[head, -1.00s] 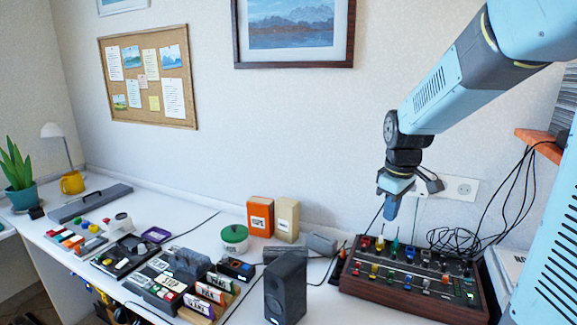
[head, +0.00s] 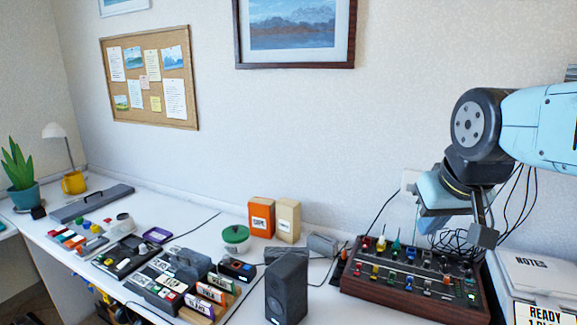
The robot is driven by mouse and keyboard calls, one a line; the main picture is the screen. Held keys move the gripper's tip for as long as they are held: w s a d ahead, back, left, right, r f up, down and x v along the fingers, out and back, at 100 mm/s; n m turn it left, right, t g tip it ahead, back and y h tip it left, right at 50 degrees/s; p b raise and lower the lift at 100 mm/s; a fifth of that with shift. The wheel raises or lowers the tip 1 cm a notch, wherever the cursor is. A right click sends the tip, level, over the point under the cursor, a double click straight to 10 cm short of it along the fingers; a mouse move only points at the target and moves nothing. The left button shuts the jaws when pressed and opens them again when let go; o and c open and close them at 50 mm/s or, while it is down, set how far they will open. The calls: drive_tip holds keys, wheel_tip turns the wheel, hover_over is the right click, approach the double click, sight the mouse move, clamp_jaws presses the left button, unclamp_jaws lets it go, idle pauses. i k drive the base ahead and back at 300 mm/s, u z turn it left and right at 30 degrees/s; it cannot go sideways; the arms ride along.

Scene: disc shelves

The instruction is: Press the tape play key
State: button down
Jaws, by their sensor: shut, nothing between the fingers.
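My gripper (head: 484,236) is at the right, shut and empty, pointing down above the right end of the wood-sided mixer (head: 413,308). A dark device (head: 160,292) with white, red and green keys or labels stands at the front left of the desk. Another dark device (head: 122,257) with light parts lies just behind it to the left. Both are far left of my gripper. Their key markings are too small to read, so I cannot tell which key is tape play.
A black speaker (head: 287,288) stands upright between the dark devices and the mixer. Labelled cases (head: 211,292) stand beside the front device. Loose cables hang behind the mixer.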

sight(157, 288)
drive_tip(key=u, duration=0.5)
drive_tip(key=k, duration=1.3)
drive_tip(key=u, duration=0.85)
drive_tip(key=i, duration=1.45)
drive_tip(key=z, duration=0.2)
